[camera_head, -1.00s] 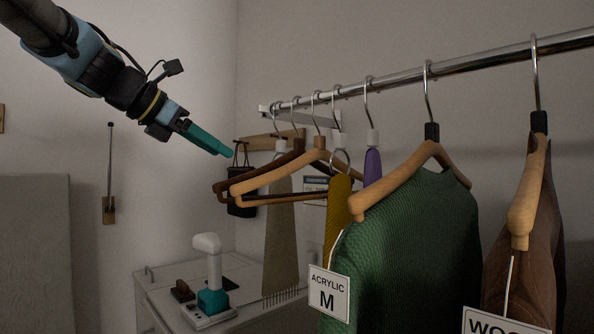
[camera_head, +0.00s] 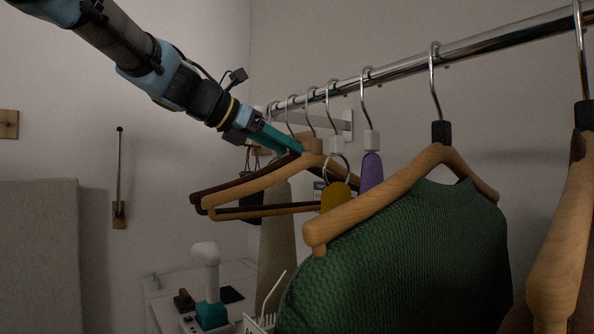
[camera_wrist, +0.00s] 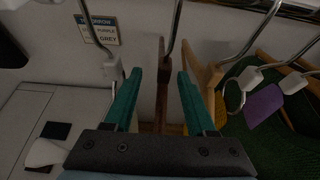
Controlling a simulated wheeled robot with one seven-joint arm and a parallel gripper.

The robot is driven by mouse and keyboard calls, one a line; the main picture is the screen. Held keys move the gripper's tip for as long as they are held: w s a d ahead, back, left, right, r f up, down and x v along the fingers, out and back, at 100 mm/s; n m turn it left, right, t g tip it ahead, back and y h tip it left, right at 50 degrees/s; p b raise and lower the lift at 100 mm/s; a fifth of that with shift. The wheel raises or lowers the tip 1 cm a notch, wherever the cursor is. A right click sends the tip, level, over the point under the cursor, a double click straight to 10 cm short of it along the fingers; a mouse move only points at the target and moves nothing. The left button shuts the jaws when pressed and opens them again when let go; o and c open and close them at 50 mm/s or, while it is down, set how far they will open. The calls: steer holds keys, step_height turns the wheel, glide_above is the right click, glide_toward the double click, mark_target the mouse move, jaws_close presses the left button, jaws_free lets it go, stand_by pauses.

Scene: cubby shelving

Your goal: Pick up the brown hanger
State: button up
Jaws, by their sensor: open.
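The dark brown hanger (camera_head: 228,186) hangs on the rail, behind a light wooden hanger (camera_head: 250,186) that hides part of it. My gripper (camera_head: 284,143) reaches in from the upper left in the head view, at the hangers' shoulder height. In the wrist view, the fingers of my gripper (camera_wrist: 159,88) are open and apart. The dark brown hanger (camera_wrist: 161,48) shows between them, with its metal hook rising above. It appears to lie between the fingers without visible contact on both sides. The light wooden hanger (camera_wrist: 205,80) is just right of the right finger.
The metal rail (camera_head: 400,69) runs above. A purple item (camera_head: 371,172), a mustard item (camera_head: 334,197) and a green sweater (camera_head: 400,260) hang to the right, close by. A white-handled teal device (camera_head: 210,285) stands on a white surface below left.

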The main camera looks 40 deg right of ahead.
steer(key=p+x, duration=0.1)
steer(key=x, duration=0.1)
steer(key=p+x, duration=0.1)
steer(key=x, duration=0.2)
steer(key=shift+s+d, duration=0.25)
steer(key=shift+d, duration=0.1)
jaws_close()
stand_by(1.2)
